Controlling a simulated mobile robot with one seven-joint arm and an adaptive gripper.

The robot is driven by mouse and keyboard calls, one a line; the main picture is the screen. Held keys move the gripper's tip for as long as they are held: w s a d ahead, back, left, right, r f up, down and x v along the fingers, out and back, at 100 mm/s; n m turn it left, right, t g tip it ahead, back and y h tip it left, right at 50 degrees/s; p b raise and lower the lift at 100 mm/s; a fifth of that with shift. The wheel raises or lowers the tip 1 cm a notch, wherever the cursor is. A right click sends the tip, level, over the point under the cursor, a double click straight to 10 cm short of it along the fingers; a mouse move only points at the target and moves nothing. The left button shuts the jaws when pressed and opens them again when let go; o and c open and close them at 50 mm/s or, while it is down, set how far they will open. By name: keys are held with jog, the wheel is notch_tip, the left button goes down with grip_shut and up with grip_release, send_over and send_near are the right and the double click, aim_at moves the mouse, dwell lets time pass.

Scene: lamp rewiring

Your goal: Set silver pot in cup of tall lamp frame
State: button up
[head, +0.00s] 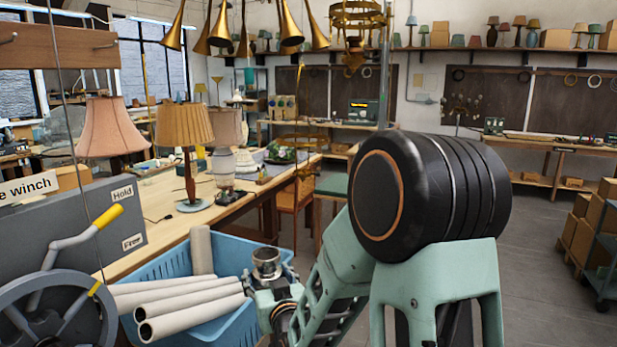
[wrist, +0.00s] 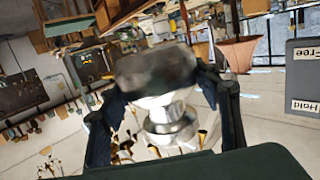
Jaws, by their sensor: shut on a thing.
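The silver pot (head: 266,263) is a small shiny metal vessel, held over the blue crate's right end in the head view. My gripper (head: 268,283) is shut on it from below and looks partly hidden by my own arm. In the wrist view the pot (wrist: 170,128) sits between the two dark fingers of my gripper (wrist: 158,97); its far end is bright and its near part dark and blurred. I cannot pick out the tall lamp frame or its cup with certainty.
A blue crate (head: 232,322) holds several pale tubes (head: 190,307). A grey winch box (head: 80,232) with a handwheel stands at left. Shaded lamps (head: 186,150) stand on the wooden bench (head: 165,246). Brass horns (head: 221,28) hang above. Open floor lies at right.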

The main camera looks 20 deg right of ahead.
dwell(0.5)
jog(key=shift+s+f, duration=0.25)
jog(key=shift+f, duration=0.85)
jog(key=shift+w+d, duration=0.1)
